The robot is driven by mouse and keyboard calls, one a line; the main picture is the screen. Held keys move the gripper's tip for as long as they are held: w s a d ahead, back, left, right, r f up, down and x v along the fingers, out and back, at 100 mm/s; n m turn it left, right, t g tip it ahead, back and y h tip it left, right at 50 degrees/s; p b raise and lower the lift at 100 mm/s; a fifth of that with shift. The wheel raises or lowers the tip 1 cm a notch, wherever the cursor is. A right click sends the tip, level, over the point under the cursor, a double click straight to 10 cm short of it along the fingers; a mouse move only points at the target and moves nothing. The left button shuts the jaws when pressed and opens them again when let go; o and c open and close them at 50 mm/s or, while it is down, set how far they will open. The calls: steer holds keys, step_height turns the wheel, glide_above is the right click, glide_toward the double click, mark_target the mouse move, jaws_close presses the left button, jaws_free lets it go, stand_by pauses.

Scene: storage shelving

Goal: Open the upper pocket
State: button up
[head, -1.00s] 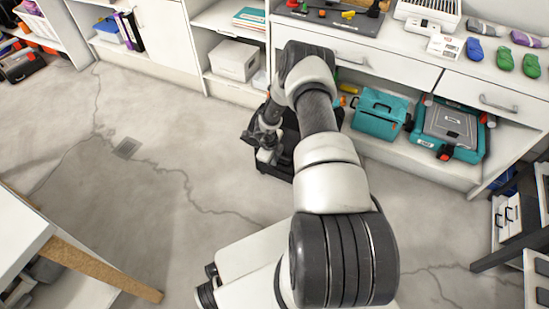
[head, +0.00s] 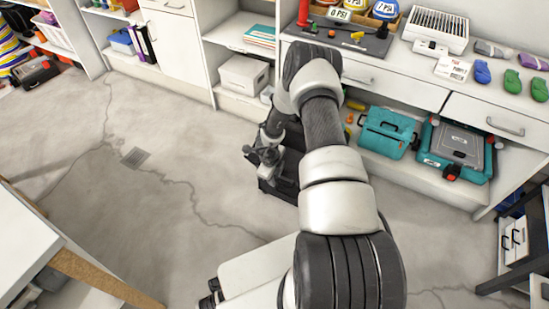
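A black bag or case (head: 290,182) stands on the floor in front of the white cabinets, in the middle of the head view. My arm hides much of it, and I cannot make out its upper pocket. My gripper (head: 264,160) points down at the left side of the black bag, over or against it; whether they touch is unclear. The fingers are small and dark against the bag, so I cannot tell whether they are open or shut.
White cabinets with drawers and open shelves run along the back. A teal toolbox (head: 388,133) and a teal case (head: 456,150) sit on the low shelf at right. A white table (head: 28,240) stands at left. The concrete floor (head: 150,210) between is clear.

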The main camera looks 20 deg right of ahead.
step_height(320, 180, up, 13)
steer(key=s+p, duration=0.1)
steer(key=p, duration=0.2)
steer(key=shift+a+f, duration=0.2)
steer(key=shift+a, duration=0.1)
